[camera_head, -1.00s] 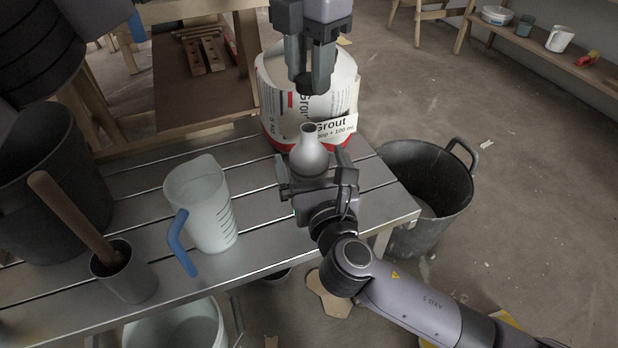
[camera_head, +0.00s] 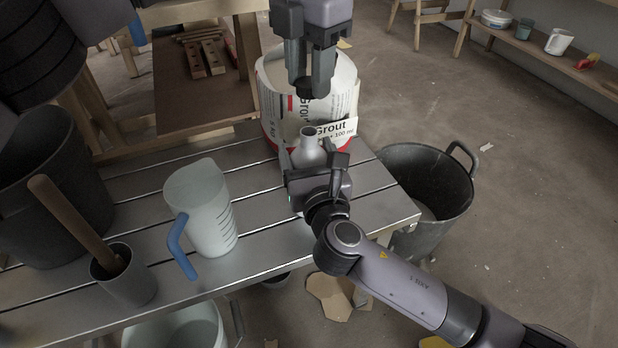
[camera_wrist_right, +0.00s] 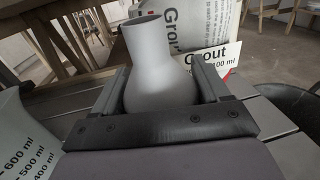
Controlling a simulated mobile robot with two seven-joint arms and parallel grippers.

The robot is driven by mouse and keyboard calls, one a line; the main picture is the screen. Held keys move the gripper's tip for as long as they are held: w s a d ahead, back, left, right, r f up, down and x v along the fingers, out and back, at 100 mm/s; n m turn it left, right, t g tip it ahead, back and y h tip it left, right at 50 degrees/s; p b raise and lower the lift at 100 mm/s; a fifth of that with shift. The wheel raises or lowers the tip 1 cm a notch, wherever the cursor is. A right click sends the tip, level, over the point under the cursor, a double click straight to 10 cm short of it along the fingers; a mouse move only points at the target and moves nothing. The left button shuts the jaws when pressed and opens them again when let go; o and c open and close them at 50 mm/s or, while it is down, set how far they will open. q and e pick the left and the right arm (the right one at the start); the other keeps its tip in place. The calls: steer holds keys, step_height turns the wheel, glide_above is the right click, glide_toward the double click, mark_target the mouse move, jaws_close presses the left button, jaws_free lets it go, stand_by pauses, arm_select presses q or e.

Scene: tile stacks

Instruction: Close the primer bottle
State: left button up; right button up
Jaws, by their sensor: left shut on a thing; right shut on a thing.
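The primer bottle (camera_head: 309,151) is grey with a round body and a narrow open neck, standing upright. My right gripper (camera_head: 318,166) is shut on its body from the near side. The right wrist view shows the bottle (camera_wrist_right: 150,65) between the two fingers, its mouth uncovered. My left gripper (camera_head: 308,78) points down above the bottle, shut on a small dark piece (camera_head: 306,90) that looks like the cap. The cap is apart from the neck, higher in the picture. Whether the bottle's base touches the bench is hidden by my right gripper.
A grout bag (camera_head: 345,95) stands right behind the bottle on the slatted bench (camera_head: 265,215). A measuring jug (camera_head: 203,205) with a blue handle stands to the left, beside a cup (camera_head: 128,280) holding a wooden-handled tool. A black bucket (camera_head: 425,165) is right of the bench.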

arm_select(q)
glide_above(309, 131)
steer(key=shift+f, duration=2.5)
steer(key=shift+f, duration=0.1)
steer(key=shift+f, duration=0.8)
steer(key=shift+f, duration=0.55)
